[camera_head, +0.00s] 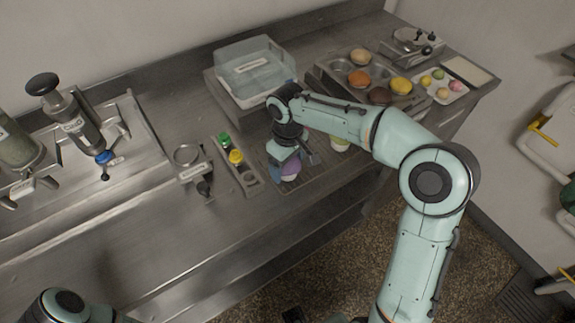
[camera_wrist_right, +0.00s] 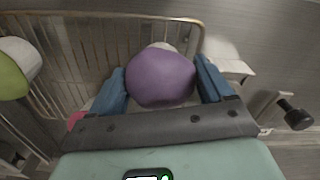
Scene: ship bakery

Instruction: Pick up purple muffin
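The purple muffin (camera_head: 291,171) is at the wire rack on the counter, partly hidden by my right gripper in the head view. In the right wrist view the purple muffin (camera_wrist_right: 162,77) sits between the two blue fingers. My right gripper (camera_wrist_right: 162,82) points down over it, with its fingers spread wide on either side. The fingers are very close to the muffin's sides; contact is not clear. My left gripper is out of view; only part of my left arm shows at the bottom left.
A green-topped muffin (camera_wrist_right: 12,78) stands on the rack (camera_head: 316,182), left in the wrist view. A narrow holder with green and yellow caps (camera_head: 236,157) lies left of the rack. A clear lidded box (camera_head: 254,68) and a muffin tin (camera_head: 338,66) stand behind.

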